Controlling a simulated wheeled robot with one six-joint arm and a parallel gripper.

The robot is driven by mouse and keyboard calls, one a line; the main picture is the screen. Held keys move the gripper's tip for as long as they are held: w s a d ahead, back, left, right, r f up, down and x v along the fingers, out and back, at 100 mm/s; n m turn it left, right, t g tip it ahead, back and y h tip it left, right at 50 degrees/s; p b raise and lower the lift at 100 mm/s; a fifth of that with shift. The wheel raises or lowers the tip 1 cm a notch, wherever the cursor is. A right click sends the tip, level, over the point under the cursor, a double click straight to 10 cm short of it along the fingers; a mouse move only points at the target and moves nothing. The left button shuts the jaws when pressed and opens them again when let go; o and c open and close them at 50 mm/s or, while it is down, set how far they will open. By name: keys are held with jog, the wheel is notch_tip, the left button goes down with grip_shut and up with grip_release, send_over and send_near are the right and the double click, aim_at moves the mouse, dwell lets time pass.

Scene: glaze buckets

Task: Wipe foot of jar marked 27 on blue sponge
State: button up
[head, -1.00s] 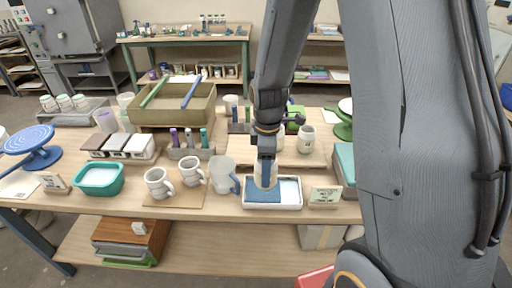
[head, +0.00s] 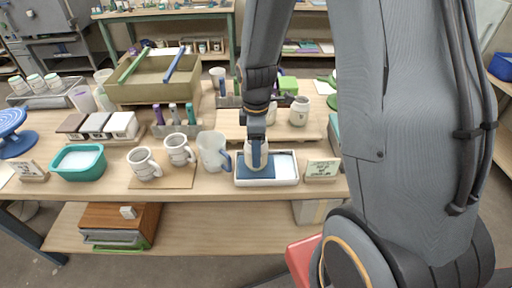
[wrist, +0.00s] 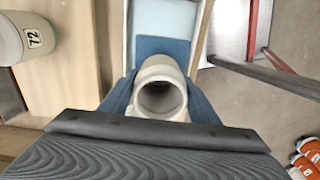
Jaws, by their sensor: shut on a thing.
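My gripper (head: 257,144) is shut on a pale grey-white jar (head: 257,158), upright over the blue sponge (head: 245,171). The wrist view looks down into the open mouth of this jar (wrist: 160,97), between the fingers. The sponge (wrist: 163,47) shows around and behind it. The jar's foot overlaps the sponge in the head view; I cannot tell how firmly they touch. No number shows on the held jar. The sponge lies in the left part of a white tray (head: 267,184), beside a pale blue-white area.
Another jar (wrist: 22,38) bears a sideways label that looks like 72. A pale jar (head: 299,111) stands on the board behind. A translucent pitcher (head: 212,151) is close left of the tray, with two mugs beyond. A sign (head: 321,171) stands close right.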

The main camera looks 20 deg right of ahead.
aim_at(245, 146)
jog(key=shift+f, duration=0.55)
dwell(0.9)
jog(key=shift+d, duration=0.15)
